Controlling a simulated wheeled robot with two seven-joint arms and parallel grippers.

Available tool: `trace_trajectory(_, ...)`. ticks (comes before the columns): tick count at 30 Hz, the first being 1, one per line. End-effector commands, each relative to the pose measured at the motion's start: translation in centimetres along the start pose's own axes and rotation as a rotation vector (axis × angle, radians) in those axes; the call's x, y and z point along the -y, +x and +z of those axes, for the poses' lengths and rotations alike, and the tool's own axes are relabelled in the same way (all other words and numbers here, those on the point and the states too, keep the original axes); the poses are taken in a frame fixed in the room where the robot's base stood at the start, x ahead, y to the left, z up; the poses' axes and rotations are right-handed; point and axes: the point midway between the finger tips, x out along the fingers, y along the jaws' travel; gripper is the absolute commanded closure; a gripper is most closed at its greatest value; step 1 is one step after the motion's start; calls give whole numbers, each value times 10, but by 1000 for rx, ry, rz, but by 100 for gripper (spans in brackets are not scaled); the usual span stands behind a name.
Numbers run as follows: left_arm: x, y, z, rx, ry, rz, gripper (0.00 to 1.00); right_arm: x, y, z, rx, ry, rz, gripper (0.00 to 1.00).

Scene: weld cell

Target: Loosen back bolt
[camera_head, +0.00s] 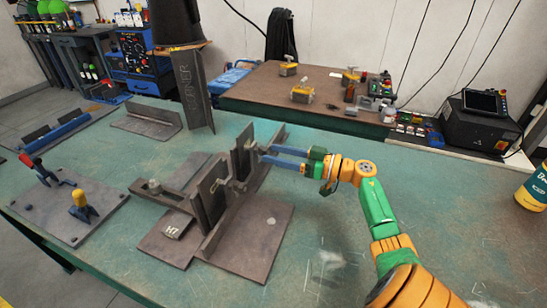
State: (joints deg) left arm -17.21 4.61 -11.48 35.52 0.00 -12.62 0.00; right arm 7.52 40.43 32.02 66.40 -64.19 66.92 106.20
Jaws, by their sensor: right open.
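A dark steel weld fixture (205,205) of upright plates stands on flat base plates in the middle of the green table. A small bolt (250,145) shows near the top of its back upright plates. Other bolt-like fittings show at the middle (229,183) and left (154,186) of the fixture. My right gripper (266,154) reaches in from the right with its blue fingers apart and pointing left at the back upright. Its tips are close to the back bolt; I cannot tell whether they touch it. My left gripper is not in view.
A clamp plate (85,222) with a red-handled clamp and a yellow-topped one lies at the left. Angle plates (146,122) and a tall dark upright (193,90) stand behind. A yellow bottle (535,190) is at the right edge. The table's right-hand part (470,240) is clear.

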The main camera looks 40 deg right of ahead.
Motion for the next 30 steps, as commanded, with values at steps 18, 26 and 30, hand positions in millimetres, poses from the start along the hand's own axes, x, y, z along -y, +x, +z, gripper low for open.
trace_trajectory(18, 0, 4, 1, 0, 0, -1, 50, 0, 11, 0, 0, -1, 1, 100)
trace_trajectory(26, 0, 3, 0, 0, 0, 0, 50, 0, 11, 0, 0, -24, 0, 100)
trace_trajectory(30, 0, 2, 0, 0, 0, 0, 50, 0, 11, 0, 2, -87, 2, 100)
